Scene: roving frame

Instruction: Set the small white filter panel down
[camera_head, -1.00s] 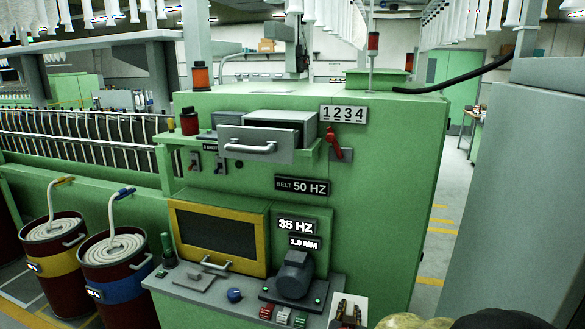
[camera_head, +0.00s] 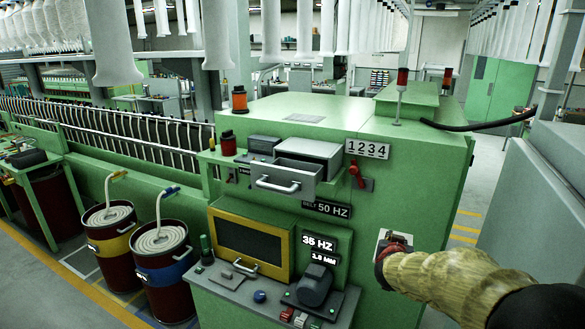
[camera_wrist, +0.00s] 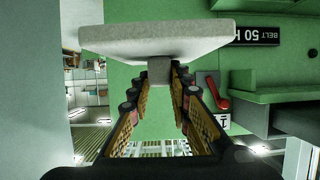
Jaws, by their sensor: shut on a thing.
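The small white filter panel (camera_wrist: 150,38) fills the upper part of the wrist view, seen nearly edge-on. A short grey stub (camera_wrist: 159,71) under it sits between the fingertips of my gripper (camera_wrist: 161,80), which is shut on that stub. In the head view, the panel (camera_head: 381,240) shows as a pale edge behind my gripper (camera_head: 385,252), at the right side of the green machine cabinet (camera_head: 420,215). My gripper hides most of it there. I see no contact between the panel and a surface, and the gap to the cabinet is unclear.
A grey drawer (camera_head: 285,180) stands pulled out. Below it are a yellow-framed window (camera_head: 250,246) and a grey ledge (camera_head: 235,290) with knobs and a motor. The cabinet top (camera_head: 310,112) has bare room. A grey cabinet (camera_head: 540,190) stands at right.

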